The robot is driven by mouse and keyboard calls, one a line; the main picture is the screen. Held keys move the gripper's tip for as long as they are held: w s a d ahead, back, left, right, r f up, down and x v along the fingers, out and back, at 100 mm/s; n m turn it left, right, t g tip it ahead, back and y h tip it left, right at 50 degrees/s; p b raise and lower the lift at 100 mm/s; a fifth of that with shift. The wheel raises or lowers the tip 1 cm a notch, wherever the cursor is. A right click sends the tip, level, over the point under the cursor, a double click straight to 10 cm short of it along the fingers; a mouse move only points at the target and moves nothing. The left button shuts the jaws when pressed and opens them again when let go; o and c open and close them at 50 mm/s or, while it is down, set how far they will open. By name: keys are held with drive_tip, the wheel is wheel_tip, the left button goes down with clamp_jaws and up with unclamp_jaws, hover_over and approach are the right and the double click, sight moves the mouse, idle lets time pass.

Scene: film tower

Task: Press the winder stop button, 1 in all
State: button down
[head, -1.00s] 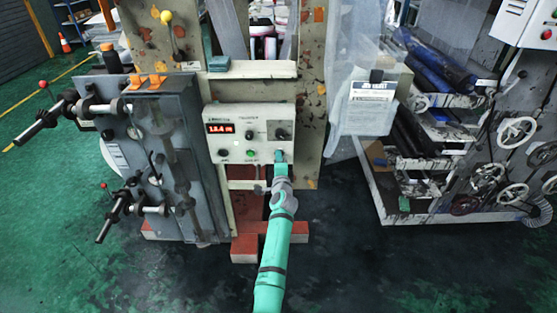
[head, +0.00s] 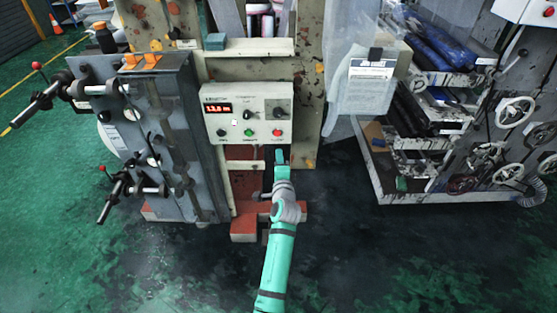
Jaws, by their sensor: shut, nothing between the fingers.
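The winder control panel (head: 240,101) is a pale box on the machine frame, with a red lit display (head: 217,108). Its bottom row has a dark knob or button (head: 221,132) at left, a green button (head: 248,132) in the middle and a red button (head: 277,132) at right. My gripper (head: 280,154) is shut and empty. In the picture it is just below the red button, with a small gap between them. The red button is in plain view. The picture does not show which button carries the stop label, as the lettering is too small.
A grey steel cabinet (head: 185,150) with levers stands left of the panel. Reddish blocks (head: 243,229) lie at the machine's foot. A hanging clear sheet with a notice (head: 371,68) is to the right, beside a rack with handwheels (head: 505,118). The floor in front is clear.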

drive_tip(key=shift+s, duration=0.75)
drive_tip(key=shift+s+a, duration=0.1)
drive_tip(key=shift+s, duration=0.05)
drive_tip(key=s+d+f+n+h, duration=0.1)
drive_tip(key=s+d+f+n, duration=0.2)
drive_tip(key=s, duration=0.7)
drive_tip(key=s+d+f+n+g, duration=0.1)
drive_tip(key=s+f+n, duration=0.2)
drive_tip(key=s+f, duration=0.5)
drive_tip(key=s+d+f+n+h, duration=0.15)
drive_tip(key=s+n, duration=0.25)
drive_tip(key=s, duration=0.9)
drive_tip(key=s+a+r+n, duration=0.2)
drive_tip(key=s, duration=0.7)
drive_tip(key=s+a+r+n+y, duration=0.1)
drive_tip(key=s+a+r+n, duration=0.2)
drive_tip(key=s, duration=0.7)
drive_tip(key=s+a+r+n, duration=0.2)
drive_tip(key=s+r, duration=0.1)
drive_tip(key=s, duration=0.7)
drive_tip(key=shift+a+r+g, duration=0.2)
drive_tip(key=shift+r+g, duration=0.05)
drive_tip(key=shift+g, duration=0.15)
